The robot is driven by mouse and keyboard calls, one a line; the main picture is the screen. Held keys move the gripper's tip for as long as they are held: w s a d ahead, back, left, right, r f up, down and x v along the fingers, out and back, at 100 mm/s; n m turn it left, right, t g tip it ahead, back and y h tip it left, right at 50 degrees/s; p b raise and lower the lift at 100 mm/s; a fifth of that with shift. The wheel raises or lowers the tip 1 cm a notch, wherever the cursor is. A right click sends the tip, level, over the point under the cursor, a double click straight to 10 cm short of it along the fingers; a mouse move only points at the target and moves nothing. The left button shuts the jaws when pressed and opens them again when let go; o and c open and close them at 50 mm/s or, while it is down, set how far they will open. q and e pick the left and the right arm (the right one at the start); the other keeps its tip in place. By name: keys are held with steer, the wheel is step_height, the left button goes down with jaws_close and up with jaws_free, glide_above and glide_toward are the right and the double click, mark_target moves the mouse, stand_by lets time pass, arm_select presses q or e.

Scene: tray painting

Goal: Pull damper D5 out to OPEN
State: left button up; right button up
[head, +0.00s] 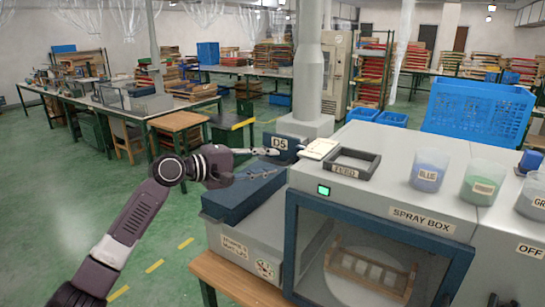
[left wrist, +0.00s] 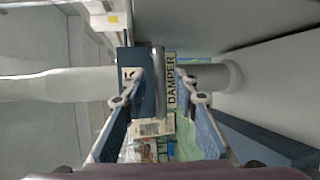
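Damper D5 is a dark blue plate with a "D5" label (head: 279,142) at the grey duct behind the spray box. In the left wrist view, a grey metal bar (left wrist: 159,92) on the blue plate (left wrist: 133,60) stands beside a "DAMPER" label (left wrist: 171,85). My left gripper (head: 278,161) is just in front of the damper in the head view. Its two fingers (left wrist: 160,76) are spread, one on each side of the bar in the picture, with gaps showing. I cannot tell how deep the bar lies between them. My right gripper is not in view.
The spray box (head: 400,205) with a dark blue window frame stands right of my arm. A small dark tray (head: 353,164), a blue cup (head: 429,170) and a green cup (head: 483,182) stand on top. A dark blue box (head: 243,200) lies below my gripper. Green floor is open at left.

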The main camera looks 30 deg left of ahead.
arm_select(q)
steer(key=shift+x, duration=0.95)
steer(key=shift+c, duration=0.5)
jaws_close()
